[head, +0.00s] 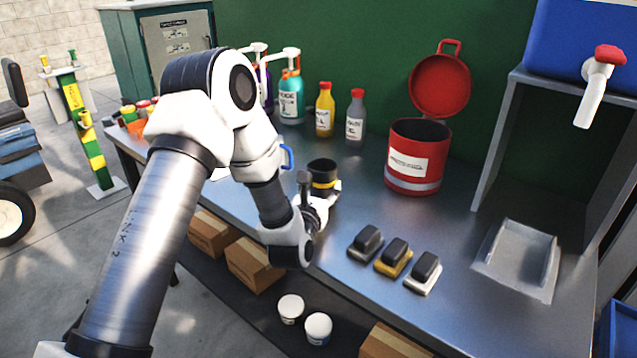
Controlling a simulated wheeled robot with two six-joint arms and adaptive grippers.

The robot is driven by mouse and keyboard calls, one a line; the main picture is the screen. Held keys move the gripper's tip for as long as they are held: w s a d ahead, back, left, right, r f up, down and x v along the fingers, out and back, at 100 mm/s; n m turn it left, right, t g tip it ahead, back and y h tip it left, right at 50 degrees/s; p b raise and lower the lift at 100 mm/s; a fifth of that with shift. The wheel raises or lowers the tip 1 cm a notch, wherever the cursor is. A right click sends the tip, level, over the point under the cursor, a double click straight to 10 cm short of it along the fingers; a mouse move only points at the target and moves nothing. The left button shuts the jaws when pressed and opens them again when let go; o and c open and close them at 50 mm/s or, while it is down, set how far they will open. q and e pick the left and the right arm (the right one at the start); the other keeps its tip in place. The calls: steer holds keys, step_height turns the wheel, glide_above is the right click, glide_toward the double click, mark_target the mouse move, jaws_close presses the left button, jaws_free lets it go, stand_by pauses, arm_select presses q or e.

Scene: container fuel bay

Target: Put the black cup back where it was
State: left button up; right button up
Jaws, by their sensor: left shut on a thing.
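The black cup (322,168) with a yellow band is over the middle of the metal bench in the head view. My left gripper (325,190) is shut on it from the near side, and the arm hides part of the gripper. The cup looks upright. I cannot tell whether its base touches the bench. My right gripper is not in view.
A red bin (412,165) with its lid open stands right of the cup. Several bottles, including a yellow one (325,110) and a grey one (355,118), stand behind. Three brushes (395,255) lie front right, near a metal tray (518,258). Bare bench lies between cup and bin.

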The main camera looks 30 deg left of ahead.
arm_select(q)
steer(key=shift+w+a+f, duration=0.15)
steer(key=shift+w+f, duration=0.1)
steer(key=o, duration=1.2)
steer(key=shift+s+r, duration=0.3)
steer(key=shift+r, duration=0.05)
steer(key=shift+w+f, duration=0.15)
steer(key=b+v, duration=0.1)
steer(key=v, duration=0.8)
steer(key=shift+s+d+b, duration=0.2)
steer(key=shift+s+b, duration=0.1)
steer(key=shift+s+d+r+p, duration=0.25)
steer(key=shift+s+p, duration=0.4)
steer(key=shift+p, duration=0.2)
steer(key=shift+s+d, duration=0.1)
steer(key=shift+s, duration=0.25)
steer(key=shift+s+f, duration=0.15)
steer(key=shift+s, duration=0.05)
